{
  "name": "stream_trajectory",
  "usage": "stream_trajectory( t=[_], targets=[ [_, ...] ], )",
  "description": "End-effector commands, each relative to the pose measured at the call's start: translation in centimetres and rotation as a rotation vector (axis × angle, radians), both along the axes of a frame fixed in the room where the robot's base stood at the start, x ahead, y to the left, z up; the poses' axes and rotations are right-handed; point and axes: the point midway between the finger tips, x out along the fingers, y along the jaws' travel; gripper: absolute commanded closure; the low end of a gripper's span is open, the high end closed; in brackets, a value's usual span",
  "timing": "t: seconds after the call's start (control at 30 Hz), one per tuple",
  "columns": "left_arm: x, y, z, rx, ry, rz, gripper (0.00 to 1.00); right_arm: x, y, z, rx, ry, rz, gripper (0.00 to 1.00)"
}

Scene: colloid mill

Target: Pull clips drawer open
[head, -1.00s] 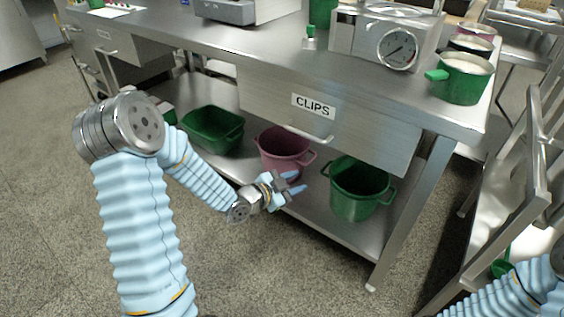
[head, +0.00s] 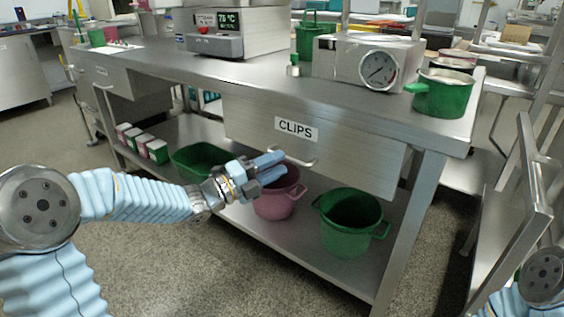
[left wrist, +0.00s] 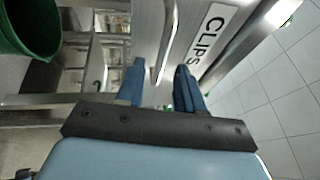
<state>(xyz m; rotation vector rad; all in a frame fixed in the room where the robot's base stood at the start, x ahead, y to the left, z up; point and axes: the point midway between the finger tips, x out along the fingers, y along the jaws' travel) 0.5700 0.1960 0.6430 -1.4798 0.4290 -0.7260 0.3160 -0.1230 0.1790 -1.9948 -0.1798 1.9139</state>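The clips drawer (head: 350,155) is a steel front with a black-on-white CLIPS label under the bench top, and it looks closed. Its bar handle (head: 296,160) sits below the label. My left gripper (head: 278,166) is at the left end of the handle, with its blue fingers pointing toward it. In the left wrist view the two fingers (left wrist: 160,85) are apart, and the handle (left wrist: 168,42) runs up from the gap between their tips. The gripper is open; I cannot tell whether a finger touches the bar. My right gripper is out of view.
Below the drawer, a pink pot (head: 278,200) and a green pot (head: 350,225) stand on the lower shelf. A gauge box (head: 365,65) and a green saucepan (head: 442,95) stand on the bench top. A steel frame (head: 520,215) is at right. Floor in front is clear.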

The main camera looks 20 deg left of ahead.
Motion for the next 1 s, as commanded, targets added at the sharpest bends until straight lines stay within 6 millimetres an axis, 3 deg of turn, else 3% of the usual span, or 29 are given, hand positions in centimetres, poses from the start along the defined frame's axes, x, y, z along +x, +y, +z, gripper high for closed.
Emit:
stream_trajectory(
  t=[0.2,0.5,0.73,1.0],
  targets=[
    [1.6,-1.4,0.3,-0.001,0.001,0.000,0.63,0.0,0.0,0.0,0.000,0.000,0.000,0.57],
    [1.7,-1.6,0.4,-0.001,0.001,0.001,0.63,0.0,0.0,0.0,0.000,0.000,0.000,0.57],
    [1.7,-1.6,0.4,0.000,0.001,0.001,0.98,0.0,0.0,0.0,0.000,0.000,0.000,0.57],
    [1.7,-1.6,0.3,0.000,0.001,0.001,1.00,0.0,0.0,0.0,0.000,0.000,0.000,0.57]
  ],
)
